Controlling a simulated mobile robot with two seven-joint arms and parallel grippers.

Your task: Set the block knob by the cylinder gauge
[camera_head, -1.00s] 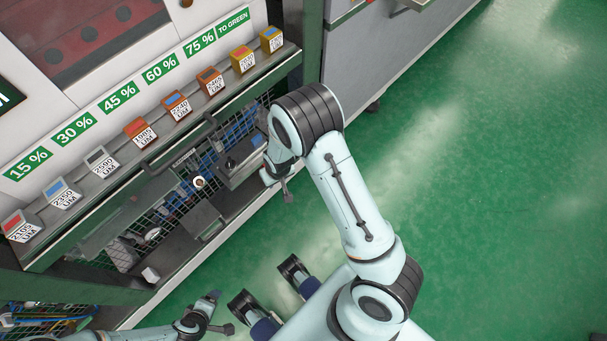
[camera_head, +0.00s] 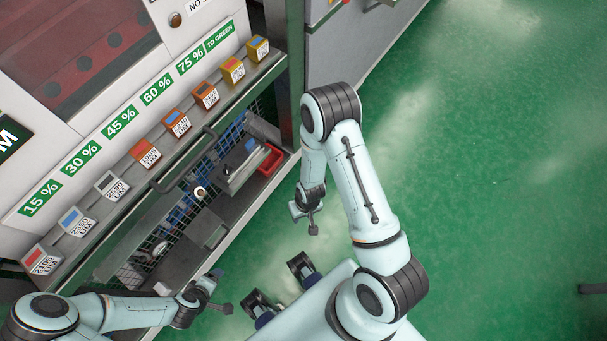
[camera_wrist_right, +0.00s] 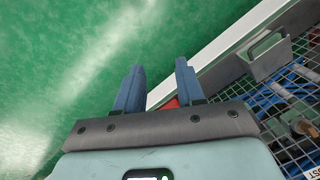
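Inside the open bay under the sloped panel sits a dark grey box (camera_head: 243,166) with small dark parts on top; I cannot tell which is the block knob. A round white-rimmed fitting (camera_head: 200,192) is left of it and may be the cylinder gauge; its reading is too small to see. My right gripper (camera_head: 305,212) hangs right of the bay, clear of the box. In the right wrist view its two blue fingers (camera_wrist_right: 158,90) are apart with nothing held. My left gripper (camera_head: 217,292) is below the bay's front edge; its fingers are too small to judge.
Coloured blocks with number labels line the sloped ledge, such as a red one (camera_head: 145,152). A red handled thing (camera_head: 271,160) stands at the bay's right end. A bay handle (camera_head: 168,184) and wire mesh border the opening. Green floor (camera_head: 470,180) is free on the right.

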